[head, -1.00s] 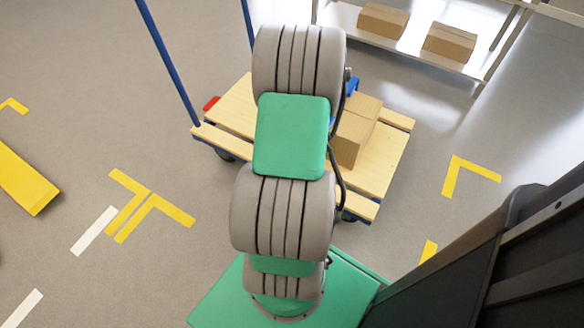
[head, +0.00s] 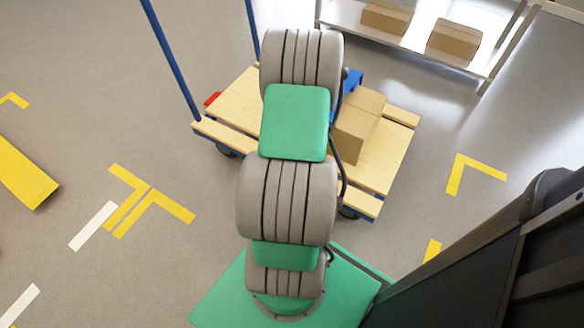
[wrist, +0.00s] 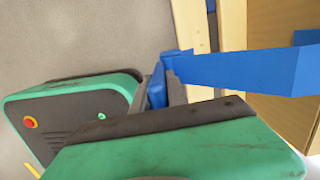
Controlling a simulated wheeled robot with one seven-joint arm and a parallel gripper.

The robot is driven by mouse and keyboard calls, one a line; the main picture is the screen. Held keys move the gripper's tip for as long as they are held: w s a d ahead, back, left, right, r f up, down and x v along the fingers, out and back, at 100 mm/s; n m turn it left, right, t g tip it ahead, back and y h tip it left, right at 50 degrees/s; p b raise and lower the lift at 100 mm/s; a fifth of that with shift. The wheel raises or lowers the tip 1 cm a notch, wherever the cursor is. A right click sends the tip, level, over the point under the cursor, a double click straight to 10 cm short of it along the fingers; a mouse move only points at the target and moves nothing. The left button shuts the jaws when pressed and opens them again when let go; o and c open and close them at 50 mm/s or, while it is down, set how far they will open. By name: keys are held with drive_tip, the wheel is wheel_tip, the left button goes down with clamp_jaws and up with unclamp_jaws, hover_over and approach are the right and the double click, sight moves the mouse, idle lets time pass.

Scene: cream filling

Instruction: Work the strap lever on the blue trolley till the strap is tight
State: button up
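The blue trolley (head: 392,158) has a light wooden deck on a blue frame, with tall blue uprights. A cardboard box (head: 355,135) stands on the deck. In the wrist view, a wide blue strap piece (wrist: 245,70) runs right towards the cardboard box, and the upright blue strap lever (wrist: 157,85) stands at its left end. My gripper (wrist: 162,92) has its grey fingers on either side of the lever, with no clear gap seen. Its fingertips are partly behind the lever and my green gripper body. In the head view my arm hides the gripper and lever.
A metal shelf (head: 415,43) with two cardboard boxes stands at the back right. A small red piece (head: 212,98) sits at the deck's left edge. A yellow block (head: 25,172) lies at the far left.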

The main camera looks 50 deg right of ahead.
clamp_jaws()
drive_tip(key=o, duration=0.6)
unclamp_jaws()
drive_tip(key=shift+c, duration=0.2)
drive_tip(key=shift+r, duration=0.1)
